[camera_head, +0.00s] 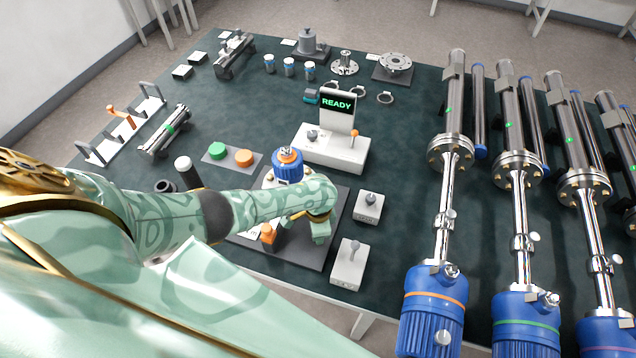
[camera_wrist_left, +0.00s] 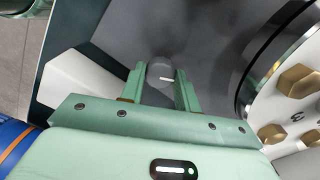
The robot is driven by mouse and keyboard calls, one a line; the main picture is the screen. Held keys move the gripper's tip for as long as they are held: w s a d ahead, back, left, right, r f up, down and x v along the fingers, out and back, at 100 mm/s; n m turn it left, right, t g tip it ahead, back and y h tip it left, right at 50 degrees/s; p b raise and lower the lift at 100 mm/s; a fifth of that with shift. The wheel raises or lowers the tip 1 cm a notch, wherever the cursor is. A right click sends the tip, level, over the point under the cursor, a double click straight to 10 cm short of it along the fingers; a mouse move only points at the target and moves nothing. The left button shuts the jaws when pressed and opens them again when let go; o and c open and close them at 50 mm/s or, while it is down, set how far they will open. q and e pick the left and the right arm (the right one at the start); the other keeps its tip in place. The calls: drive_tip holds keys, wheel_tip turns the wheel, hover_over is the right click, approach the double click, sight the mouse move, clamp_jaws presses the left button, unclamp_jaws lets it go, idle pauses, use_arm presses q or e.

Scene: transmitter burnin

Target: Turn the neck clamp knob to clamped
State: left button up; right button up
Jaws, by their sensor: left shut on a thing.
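The neck clamp knob (camera_wrist_left: 160,70) shows in the left wrist view as a dark grey round knob with a white pointer line. It sits between the two green fingers of my left gripper (camera_wrist_left: 161,88), which is shut on it. The pointer line lies roughly crosswise between the fingers. In the head view my left gripper (camera_head: 320,228) reaches down over the dark fixture plate (camera_head: 318,250), and the knob is hidden under it. A blue transmitter housing (camera_head: 287,165) with an orange top ring stands on the plate behind my wrist. My right gripper is not in view.
A white console (camera_head: 330,150) with a screen reading READY stands behind the fixture. Two white switch boxes (camera_head: 368,207) (camera_head: 349,264) sit to its right. An orange block (camera_head: 268,236) is close to my left gripper. A flange with brass bolts (camera_wrist_left: 290,100) is near in the wrist view.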

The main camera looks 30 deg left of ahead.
use_arm(q)
drive_tip(key=m, duration=0.5)
drive_tip(key=shift+m, duration=0.4)
drive_tip(key=shift+d, duration=0.1)
idle(0.3)
drive_tip(key=o, duration=1)
wheel_tip(320, 180, up, 16)
drive_tip(key=p, duration=0.8)
drive_tip(key=shift+r, duration=0.15)
